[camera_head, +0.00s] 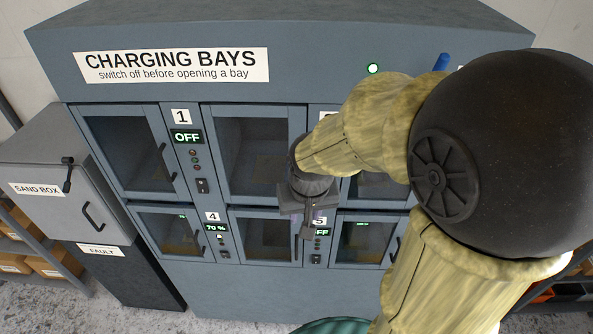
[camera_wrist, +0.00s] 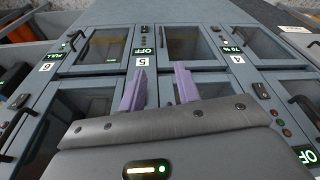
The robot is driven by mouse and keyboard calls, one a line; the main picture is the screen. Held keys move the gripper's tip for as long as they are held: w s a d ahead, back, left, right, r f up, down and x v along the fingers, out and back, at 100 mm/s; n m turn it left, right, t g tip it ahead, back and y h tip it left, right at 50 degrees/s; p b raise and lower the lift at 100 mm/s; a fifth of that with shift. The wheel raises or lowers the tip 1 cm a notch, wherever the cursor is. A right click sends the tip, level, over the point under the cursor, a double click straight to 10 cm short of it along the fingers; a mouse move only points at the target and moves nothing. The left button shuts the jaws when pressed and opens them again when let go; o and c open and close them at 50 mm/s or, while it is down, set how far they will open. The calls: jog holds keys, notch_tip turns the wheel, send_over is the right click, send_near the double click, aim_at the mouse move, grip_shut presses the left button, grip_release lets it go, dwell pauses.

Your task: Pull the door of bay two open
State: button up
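The door of bay two (camera_head: 250,125) is the dark-windowed door in the upper row of the charging cabinet, right of the panel marked 1 (camera_head: 181,116). It looks shut. Its handle, number and status display are hidden behind my arm and gripper. My gripper (camera_head: 305,217) points down in front of the lower right part of this door, beside the lower bay marked 5. In the wrist view my two purple fingers (camera_wrist: 159,88) stand apart with nothing visible between them. I cannot tell whether they touch the cabinet.
The wrist view is upside down, with labels 6 (camera_wrist: 45,67), 5 (camera_wrist: 142,62) and 4 (camera_wrist: 237,59) on the lower bays. Bay one's display (camera_head: 187,137) reads OFF. A grey sand box (camera_head: 45,165) with a handle stands left of the cabinet, above a panel labelled FAULT.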

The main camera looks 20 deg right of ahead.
jog(key=w+a+r+m+h, duration=0.1)
jog(key=w+r+m, duration=0.1)
jog(key=r, duration=0.6)
jog(key=w+r+m+t+h, duration=0.1)
jog(key=w+r, duration=0.3)
jog(key=r, duration=0.4)
jog(key=shift+a+r+m, duration=0.3)
jog(key=shift+a+m, duration=0.1)
jog(key=shift+m, duration=0.5)
jog(key=shift+w, duration=0.1)
jog(key=p+x, duration=0.4)
jog(key=x, duration=1.3)
jog(key=shift+w+f, duration=0.15)
jog(key=shift+f, duration=0.05)
grip_shut()
